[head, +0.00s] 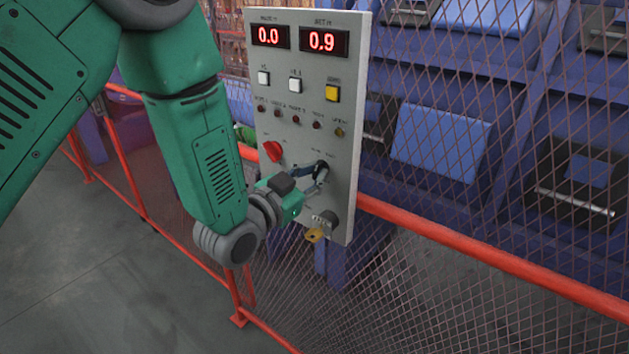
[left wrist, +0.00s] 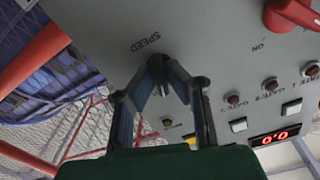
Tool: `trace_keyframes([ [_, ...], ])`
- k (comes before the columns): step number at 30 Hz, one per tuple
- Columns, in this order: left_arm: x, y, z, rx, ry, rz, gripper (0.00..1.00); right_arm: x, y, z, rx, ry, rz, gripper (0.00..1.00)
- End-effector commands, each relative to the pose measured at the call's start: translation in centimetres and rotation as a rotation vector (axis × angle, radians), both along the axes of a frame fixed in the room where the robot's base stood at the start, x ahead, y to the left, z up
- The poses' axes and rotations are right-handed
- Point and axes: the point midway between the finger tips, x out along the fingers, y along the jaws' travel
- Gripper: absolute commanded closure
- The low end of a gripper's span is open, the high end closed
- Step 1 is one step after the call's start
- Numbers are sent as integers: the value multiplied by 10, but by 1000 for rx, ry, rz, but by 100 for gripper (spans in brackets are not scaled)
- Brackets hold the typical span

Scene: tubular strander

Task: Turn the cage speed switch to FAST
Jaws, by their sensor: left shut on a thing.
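The grey control panel (head: 345,130) stands upright in front of the mesh fence. The speed switch, a dark knob (head: 321,173), is low on the right of its face, under a small label too blurred to read. My left gripper (head: 314,178) comes from the left and is shut on this knob. In the left wrist view the two fingers (left wrist: 164,84) close in at the panel face beside the word SPEED (left wrist: 145,43). They hide most of the knob, so its pointing direction cannot be told. My right gripper is in neither view.
A red rotary switch (head: 272,151) sits left of the knob, and a key switch with a yellow tag (head: 314,236) sits below. Displays read 0.0 and 0.9. A red rail (head: 480,258) and mesh fence run behind the panel.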

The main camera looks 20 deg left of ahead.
Motion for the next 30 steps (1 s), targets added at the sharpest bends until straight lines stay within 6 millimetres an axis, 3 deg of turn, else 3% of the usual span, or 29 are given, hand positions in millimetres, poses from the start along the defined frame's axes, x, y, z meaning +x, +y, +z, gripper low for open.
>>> trace_keyframes([
  [12,-1,0,-4,210,-67,-3,100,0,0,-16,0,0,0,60],
  [30,-1,0,-3,248,-79,-2,100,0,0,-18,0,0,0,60],
])
